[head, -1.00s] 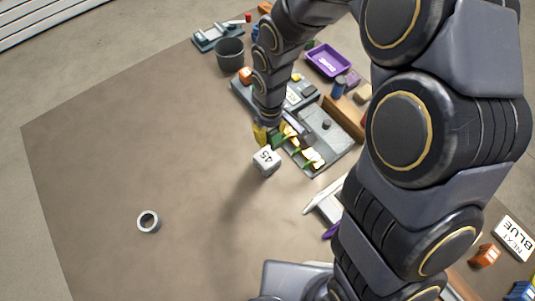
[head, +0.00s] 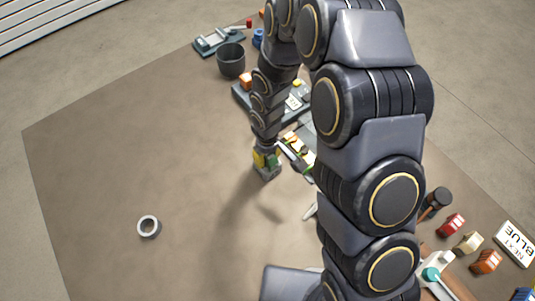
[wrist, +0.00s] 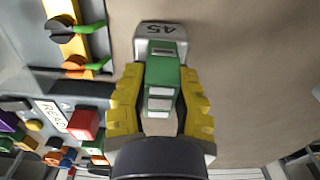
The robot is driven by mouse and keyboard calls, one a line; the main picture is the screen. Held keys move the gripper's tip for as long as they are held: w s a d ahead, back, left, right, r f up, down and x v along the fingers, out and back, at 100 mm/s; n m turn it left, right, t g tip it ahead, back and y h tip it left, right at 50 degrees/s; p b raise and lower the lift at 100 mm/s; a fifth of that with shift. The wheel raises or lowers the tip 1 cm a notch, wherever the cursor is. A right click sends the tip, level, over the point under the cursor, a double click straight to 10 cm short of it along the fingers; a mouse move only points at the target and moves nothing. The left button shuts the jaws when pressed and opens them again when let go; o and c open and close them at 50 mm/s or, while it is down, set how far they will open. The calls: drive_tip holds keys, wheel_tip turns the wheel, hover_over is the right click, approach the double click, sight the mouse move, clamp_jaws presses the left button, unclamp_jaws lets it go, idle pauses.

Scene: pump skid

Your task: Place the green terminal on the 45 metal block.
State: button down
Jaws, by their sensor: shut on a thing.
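The green terminal (wrist: 165,77) is between the yellow fingers of my gripper (wrist: 160,90) in the wrist view. A little green also shows at my gripper (head: 266,159) in the head view. My gripper is shut on the terminal. The light grey metal block marked 45 (wrist: 161,32) lies directly beyond the terminal's far end, with its number showing. In the head view the block (head: 267,174) is right under my fingers, which hide most of its top. The terminal overlaps the block in the picture; I cannot tell whether they touch.
A grey tray (wrist: 40,20) with orange and green-handled parts lies left of the block in the wrist view. A red block (wrist: 84,125) and other small pieces are near it. A grey ring (head: 149,227) lies on the otherwise open mat. A dark bin (head: 231,60) stands at the back.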

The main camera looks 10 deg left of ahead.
drive_tip(key=c, duration=1)
unclamp_jaws()
drive_tip(key=shift+f, duration=0.1)
drive_tip(key=shift+o, duration=0.2)
wheel_tip(320, 180, up, 12)
drive_tip(key=shift+f, duration=0.25)
drive_tip(key=shift+r, duration=0.4)
